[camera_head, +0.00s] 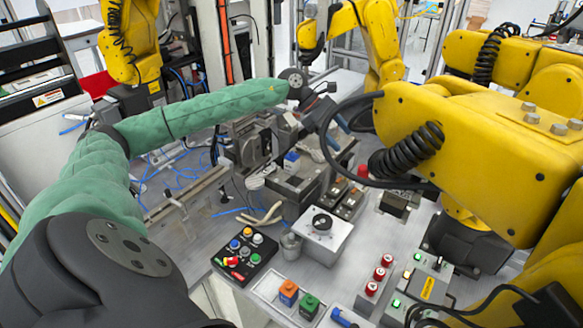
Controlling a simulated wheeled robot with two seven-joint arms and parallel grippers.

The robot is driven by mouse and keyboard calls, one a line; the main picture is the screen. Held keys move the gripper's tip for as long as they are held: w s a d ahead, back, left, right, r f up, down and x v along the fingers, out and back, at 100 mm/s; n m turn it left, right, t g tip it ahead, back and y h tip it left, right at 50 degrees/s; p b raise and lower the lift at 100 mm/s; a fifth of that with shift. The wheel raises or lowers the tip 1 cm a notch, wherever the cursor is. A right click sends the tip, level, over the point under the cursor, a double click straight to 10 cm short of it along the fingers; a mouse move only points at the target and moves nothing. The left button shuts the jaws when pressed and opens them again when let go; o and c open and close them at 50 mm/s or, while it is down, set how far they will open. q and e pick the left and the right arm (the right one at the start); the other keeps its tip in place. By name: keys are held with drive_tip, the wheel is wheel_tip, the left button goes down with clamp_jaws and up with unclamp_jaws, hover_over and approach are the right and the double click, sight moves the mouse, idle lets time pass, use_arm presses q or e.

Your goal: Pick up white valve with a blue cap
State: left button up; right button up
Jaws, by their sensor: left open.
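My left arm, in a green sleeve, reaches across from the left. My left gripper (338,133) is at upper centre, its blue-tipped jaws apart, with nothing seen between them. A small thing with a blue top and pale body (291,161) stands left of and below the gripper, apart from it, among dark machine blocks. It looks like the white valve with a blue cap, but it is too small to be certain. My right gripper is not in view.
Large yellow robot arms (470,150) crowd the right, close to my gripper. A black button box (245,254), a white box with a black knob (323,235) and a tray (265,291) with orange and green blocks stand in front. Blue cables lie at left.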

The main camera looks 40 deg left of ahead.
sight(292, 156)
use_arm(q)
drive_tip(key=s+a+f+g+y, duration=0.1)
drive_tip(key=a+f+y, duration=0.1)
drive_tip(key=a+y, duration=0.1)
drive_tip(key=s+a+f+g+y+b, duration=0.1)
drive_tip(key=s+a+f+y, duration=0.1)
drive_tip(key=a, duration=0.4)
drive_tip(key=s+a+f+g+y, duration=0.1)
drive_tip(key=a+f+y, duration=0.1)
drive_tip(key=a+y, duration=0.2)
drive_tip(key=shift+s+a+f+b, duration=0.2)
drive_tip(key=shift+a+b, duration=0.1)
drive_tip(key=shift+a, duration=0.15)
drive_tip(key=shift+a+f, duration=0.1)
drive_tip(key=shift+f, duration=0.1)
drive_tip(key=shift+f+p, duration=0.7)
drive_tip(key=shift+f, duration=0.35)
drive_tip(key=f+p, duration=0.2)
drive_tip(key=f, duration=0.1)
drive_tip(key=d+f+p, duration=0.1)
drive_tip(key=shift+s+f+p, duration=0.2)
drive_tip(key=shift+s+p, duration=0.05)
drive_tip(key=shift+p, duration=0.15)
drive_tip(key=shift+a+f, duration=0.1)
drive_tip(key=shift+f, duration=0.3)
drive_tip(key=c, duration=1.1)
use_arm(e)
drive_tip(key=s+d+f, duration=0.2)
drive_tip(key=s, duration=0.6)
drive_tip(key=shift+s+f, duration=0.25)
